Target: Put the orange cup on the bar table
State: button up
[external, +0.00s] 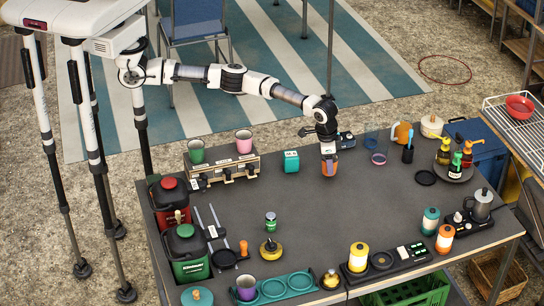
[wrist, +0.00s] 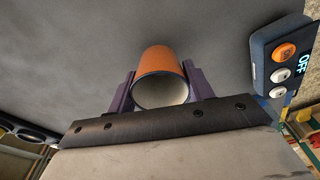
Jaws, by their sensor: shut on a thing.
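The orange cup (external: 331,170) is at my gripper's tip, over the far middle of the dark grey table (external: 335,215). In the wrist view the orange cup (wrist: 160,62) sits between the two purple fingers of my gripper (wrist: 160,85), its pale open mouth toward the camera. My gripper (external: 328,154) points down and is shut on the cup. The cup is at or just above the tabletop; I cannot tell if it touches. The gripper hides part of it in the external view. The dark grey table is the only large table at my arm.
A teal box (external: 291,161) stands left of the cup. A clear glass (external: 378,154) and an orange mug (external: 402,133) stand to the right. The table's middle is clear; the front edge is crowded.

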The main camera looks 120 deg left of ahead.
jog(key=shift+f, duration=0.7)
jog(key=shift+f, duration=0.15)
jog(key=o, duration=1)
jog(key=r+b, duration=0.1)
jog(key=r, duration=0.3)
jog(key=s+r+b, duration=0.1)
jog(key=r, duration=0.3)
jog(key=r+b, duration=0.1)
jog(key=r, duration=0.3)
jog(key=shift+s+d+r, duration=0.15)
jog(key=shift+d, duration=0.15)
